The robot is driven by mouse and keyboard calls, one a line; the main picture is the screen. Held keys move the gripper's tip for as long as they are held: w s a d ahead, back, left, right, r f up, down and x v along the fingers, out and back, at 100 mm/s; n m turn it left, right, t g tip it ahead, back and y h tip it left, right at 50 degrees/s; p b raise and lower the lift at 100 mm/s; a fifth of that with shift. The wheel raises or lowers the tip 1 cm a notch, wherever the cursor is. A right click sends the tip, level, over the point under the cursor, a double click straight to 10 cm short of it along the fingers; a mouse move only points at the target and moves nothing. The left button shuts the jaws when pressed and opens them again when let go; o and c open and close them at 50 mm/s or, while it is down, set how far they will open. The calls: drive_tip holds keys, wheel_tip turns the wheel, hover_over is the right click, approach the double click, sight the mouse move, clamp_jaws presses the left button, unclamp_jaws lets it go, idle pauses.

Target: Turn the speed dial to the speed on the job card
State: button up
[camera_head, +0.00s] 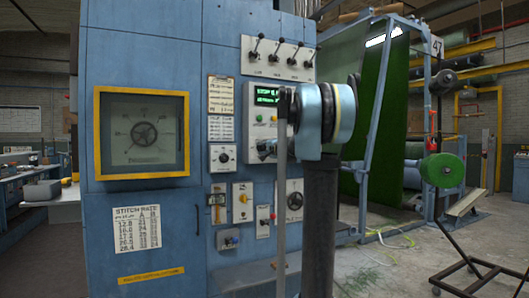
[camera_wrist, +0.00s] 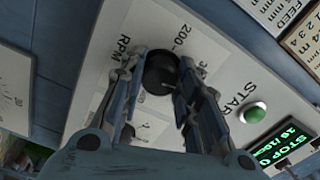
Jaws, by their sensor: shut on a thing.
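The speed dial (camera_wrist: 158,78) is a round black knob on a pale plate marked "RPM" and "200", with another number partly covered. It sits between the two fingers of my gripper (camera_wrist: 163,72), which is shut on it in the wrist view. In the head view my gripper (camera_head: 266,149) reaches the grey control panel (camera_head: 249,103) below its green display, and the dial is hidden there. A tan-framed card (camera_head: 221,95) hangs left of the panel; it also shows in the wrist view (camera_wrist: 303,40). Its text is too small to read.
A green button (camera_wrist: 254,112) and a lit green display (camera_wrist: 283,145) are close to the dial. Another small dial (camera_head: 222,154), several levers and switch boxes are on the blue cabinet. A yellow-framed gauge (camera_head: 143,134) is at left.

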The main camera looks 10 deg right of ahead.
drive_tip(key=n, duration=0.4)
drive_tip(key=shift+s+f+n, duration=0.1)
drive_tip(key=shift+f+n, duration=0.05)
drive_tip(key=shift+n, duration=0.15)
drive_tip(key=n, duration=0.3)
drive_tip(key=shift+n, duration=0.3)
drive_tip(key=n, duration=0.4)
drive_tip(key=shift+d+n, duration=0.1)
drive_tip(key=shift+n, duration=2.1)
drive_tip(key=o, duration=1.1)
